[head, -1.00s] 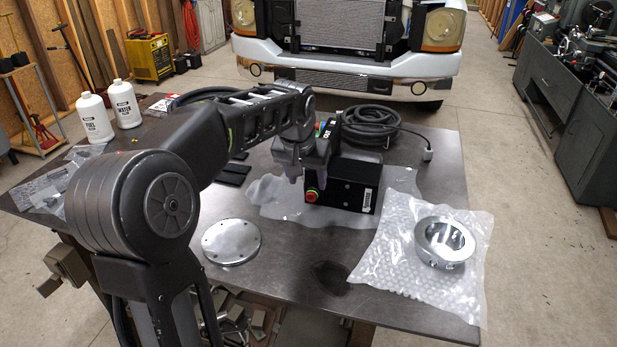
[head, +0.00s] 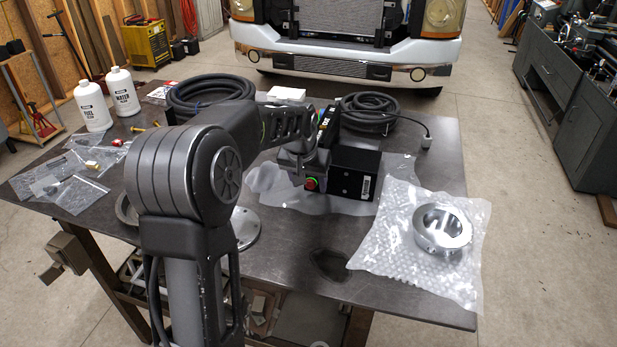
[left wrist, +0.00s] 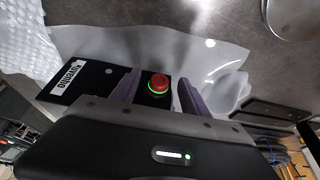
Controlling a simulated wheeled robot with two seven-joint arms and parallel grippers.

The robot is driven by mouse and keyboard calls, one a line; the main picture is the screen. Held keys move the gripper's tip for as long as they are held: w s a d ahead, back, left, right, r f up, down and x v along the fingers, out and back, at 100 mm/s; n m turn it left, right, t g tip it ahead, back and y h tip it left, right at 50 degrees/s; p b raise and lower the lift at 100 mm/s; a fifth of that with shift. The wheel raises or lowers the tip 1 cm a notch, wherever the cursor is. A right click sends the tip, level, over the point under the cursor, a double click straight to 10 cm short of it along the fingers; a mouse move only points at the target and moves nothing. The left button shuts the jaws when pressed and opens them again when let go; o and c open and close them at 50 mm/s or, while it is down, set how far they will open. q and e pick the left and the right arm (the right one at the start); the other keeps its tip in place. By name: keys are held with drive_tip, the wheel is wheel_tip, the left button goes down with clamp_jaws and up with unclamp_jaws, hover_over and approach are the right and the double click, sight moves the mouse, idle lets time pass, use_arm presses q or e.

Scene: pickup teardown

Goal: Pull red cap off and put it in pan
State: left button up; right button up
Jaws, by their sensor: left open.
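A red round cap or button (head: 311,184) with a green lit ring sits on the front of a black box (head: 345,172). In the left wrist view the red piece (left wrist: 159,82) shows between the two fingers of my left gripper (left wrist: 158,95), which is open and empty; I cannot tell whether a finger touches it. In the head view my left gripper (head: 297,172) is just left of the box, partly hidden by its own wrist. A round metal rim (head: 122,210), possibly the pan, is mostly hidden behind my left arm. My right gripper is not in view.
A metal flange disc (head: 246,230) is partly behind my arm. A chrome ring (head: 443,228) lies on bubble wrap (head: 385,262) at right. Coiled black cables (head: 370,108), white bottles (head: 93,106) and small bagged parts (head: 68,188) are around.

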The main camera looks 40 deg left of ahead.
use_arm(q)
clamp_jaws()
idle(1.0)
idle(0.9)
drive_tip(key=shift+s+d, duration=0.1)
drive_tip(key=shift+s, duration=0.05)
idle(0.4)
drive_tip(key=shift+s+d, duration=0.3)
drive_tip(key=shift+s, duration=0.6)
drive_tip(key=shift+s, duration=0.2)
drive_tip(key=shift+s+d, duration=0.3)
drive_tip(key=shift+s, duration=0.4)
drive_tip(key=shift+s+d, duration=0.25)
drive_tip(key=shift+s, duration=0.4)
